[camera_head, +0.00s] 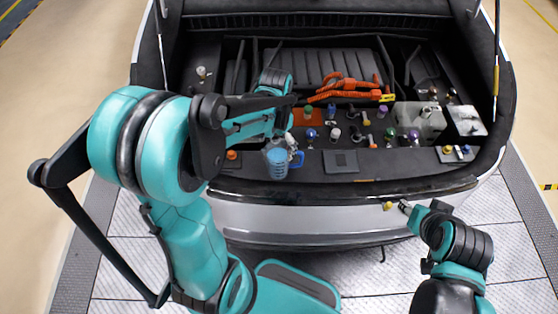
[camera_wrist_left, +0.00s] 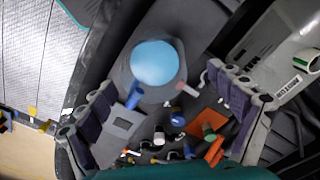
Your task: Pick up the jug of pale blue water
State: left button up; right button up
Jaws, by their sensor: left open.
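The jug of pale blue water (camera_head: 277,163) stands near the front edge of the open car compartment, its blue handle to the right. In the left wrist view, the jug (camera_wrist_left: 155,64) shows from above with a round pale blue surface; its blue handle points down-left. My left gripper (camera_head: 287,142) is just above and behind the jug, partly hidden by its own arm. In the left wrist view its fingers are spread wide, with nothing between the pads. My right arm is at the lower right, its small gripper end (camera_head: 404,207) by the bumper, too small to read.
Several small capped fittings crowd the compartment floor right of the jug. A flat dark plate (camera_head: 341,161) lies close to its right. Orange cables (camera_head: 345,88) and a pale tank (camera_head: 420,120) are farther back. The bumper (camera_head: 350,216) edges the front.

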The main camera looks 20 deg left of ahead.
pick_arm(q)
jog(key=f, duration=0.1)
jog(key=f+b, duration=0.1)
jog(key=f, duration=0.3)
jog(key=shift+s+d+b, duration=0.1)
jog(key=shift+d+b, duration=0.2)
jog(key=shift+d, duration=0.1)
jog(key=shift+f, duration=0.6)
jog(key=c, duration=1.7)
